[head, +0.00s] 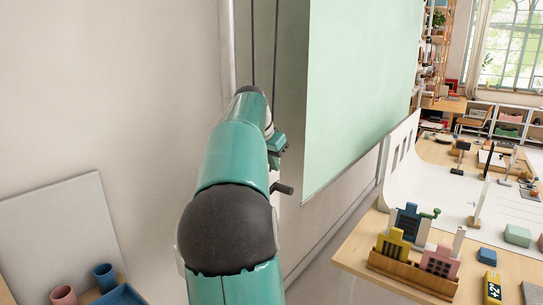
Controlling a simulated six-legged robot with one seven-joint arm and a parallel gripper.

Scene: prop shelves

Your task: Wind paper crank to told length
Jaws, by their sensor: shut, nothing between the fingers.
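A wide sheet of pale green paper (362,85) hangs at centre right, its lower edge sloping up to the right in the picture. Two dark cords (263,45) hang side by side to its left. A short dark handle (283,188) sticks out beside my arm, below the wrist; what it joins to is hidden, so I cannot tell if it is the paper crank. My gripper (279,146) is at the far end of my teal arm, left of the paper and above the dark handle. It is shut and empty, partly hidden by the arm, and appears apart from the handle.
A wooden table (385,240) at right bears a tray (412,277) of small block buildings, a yellow device (492,288) with dark marks, and a white curved sheet (440,185). A grey board (65,235) and cups (105,278) stand lower left.

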